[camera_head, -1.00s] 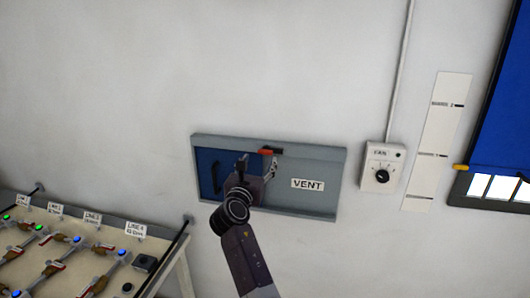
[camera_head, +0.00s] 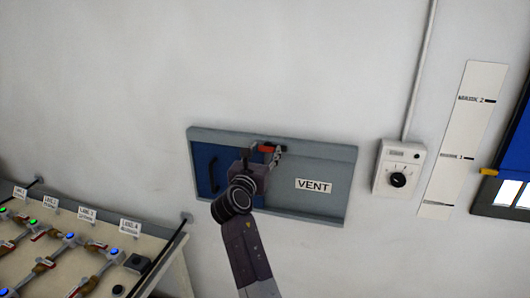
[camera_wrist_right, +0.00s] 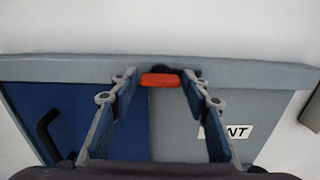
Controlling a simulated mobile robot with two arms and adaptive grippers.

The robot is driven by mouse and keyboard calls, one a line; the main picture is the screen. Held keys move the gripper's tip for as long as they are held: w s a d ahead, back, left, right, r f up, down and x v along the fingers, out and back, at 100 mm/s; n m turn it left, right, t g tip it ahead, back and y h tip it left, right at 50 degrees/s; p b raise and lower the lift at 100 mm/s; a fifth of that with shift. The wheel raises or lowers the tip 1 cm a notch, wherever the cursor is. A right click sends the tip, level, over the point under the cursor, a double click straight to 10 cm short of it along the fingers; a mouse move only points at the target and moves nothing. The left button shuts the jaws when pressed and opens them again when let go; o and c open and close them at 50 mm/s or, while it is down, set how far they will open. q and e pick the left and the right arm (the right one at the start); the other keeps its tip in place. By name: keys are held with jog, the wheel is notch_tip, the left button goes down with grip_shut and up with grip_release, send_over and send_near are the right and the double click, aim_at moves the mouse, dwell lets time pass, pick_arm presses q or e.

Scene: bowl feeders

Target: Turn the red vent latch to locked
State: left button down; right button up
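The red vent latch (camera_head: 267,149) sits at the top edge of the vent panel and lies flat, pointing sideways. A small gap seems to show at each side; contact cannot be told. The vent (camera_head: 325,205) has a grey frame and a blue door (camera_head: 208,185) with a dark handle. My left gripper is not in view.
A white fan control box (camera_head: 400,168) with a black knob is on the wall right of the vent. A marked white strip (camera_head: 465,135) and a blue-panelled window are further right. A bench (camera_head: 165,245) with several feeder lines stands at lower left.

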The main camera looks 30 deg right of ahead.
jog(key=c, duration=0.7)
jog(key=m, duration=0.4)
jog(key=shift+b, duration=0.3)
jog(key=m+b, duration=0.1)
jog(key=m, duration=0.3)
jog(key=shift+f+m+b, duration=0.1)
jog(key=shift+m+b, duration=0.25)
jog(key=shift+m, duration=0.05)
pick_arm(q)
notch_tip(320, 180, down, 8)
jog(key=b, duration=0.5)
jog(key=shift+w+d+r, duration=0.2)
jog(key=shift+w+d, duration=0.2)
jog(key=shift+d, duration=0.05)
pick_arm(e)
jog(key=shift+m, duration=4.4)
jog(key=shift+r, duration=0.2)
